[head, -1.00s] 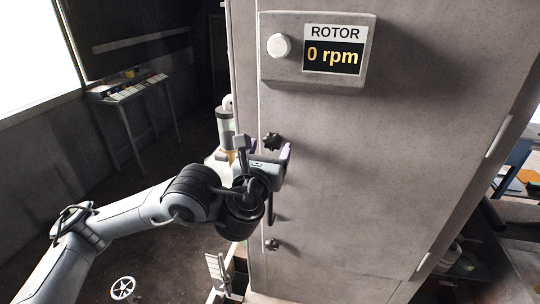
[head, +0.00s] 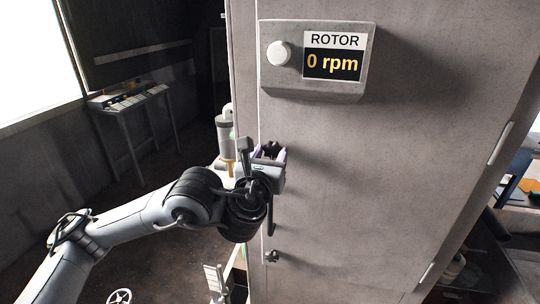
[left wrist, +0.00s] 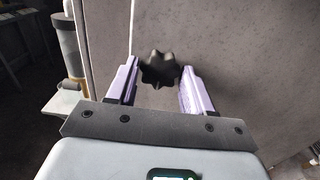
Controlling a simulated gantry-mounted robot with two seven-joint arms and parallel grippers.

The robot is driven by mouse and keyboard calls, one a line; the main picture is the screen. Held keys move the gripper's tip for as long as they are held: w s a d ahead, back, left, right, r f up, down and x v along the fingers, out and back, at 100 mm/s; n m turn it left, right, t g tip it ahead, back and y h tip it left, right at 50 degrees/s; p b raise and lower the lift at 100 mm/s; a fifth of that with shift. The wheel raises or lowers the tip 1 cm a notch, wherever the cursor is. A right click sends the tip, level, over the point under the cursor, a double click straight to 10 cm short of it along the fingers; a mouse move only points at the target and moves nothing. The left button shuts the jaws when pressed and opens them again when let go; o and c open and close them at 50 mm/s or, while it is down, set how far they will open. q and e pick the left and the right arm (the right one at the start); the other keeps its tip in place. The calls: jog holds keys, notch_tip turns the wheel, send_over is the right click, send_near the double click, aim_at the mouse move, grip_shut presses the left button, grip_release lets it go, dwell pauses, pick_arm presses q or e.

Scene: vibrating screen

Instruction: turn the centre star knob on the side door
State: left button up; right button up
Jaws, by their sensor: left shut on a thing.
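A black star knob (head: 271,147) sits near the left edge of the grey side door (head: 390,160), below the rotor panel. My left gripper (head: 271,154) is at this knob, with its purple fingers on either side of it, and is shut on it. In the left wrist view the knob (left wrist: 160,70) shows between the two finger ends (left wrist: 160,85). A second black star knob (head: 272,256) is lower on the same door edge, clear of the gripper. A dark handle (head: 271,215) is partly hidden by my left wrist. My right gripper is not in view.
The rotor panel (head: 318,90) reads 0 rpm and juts from the door above the gripper, with a white button (head: 279,53). A grey cylinder (head: 225,138) stands just left of the door edge. A small table (head: 122,105) is at the far left.

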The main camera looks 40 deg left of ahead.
pick_arm(q)
jog(key=shift+f+n, duration=0.1)
jog(key=shift+n, duration=0.3)
jog(key=n+b, duration=0.1)
jog(key=n, duration=0.1)
jog(key=shift+f+n, duration=0.1)
jog(key=shift+n, duration=0.3)
jog(key=n+b, duration=0.2)
jog(key=n, duration=0.3)
jog(key=shift+b, duration=0.35)
jog(key=n+b, duration=0.2)
jog(key=n, duration=0.3)
jog(key=shift+n, duration=0.4)
jog(key=shift+n+b, duration=1)
jog(key=shift+n, duration=0.7)
jog(key=shift+r, duration=0.2)
jog(key=o, duration=1)
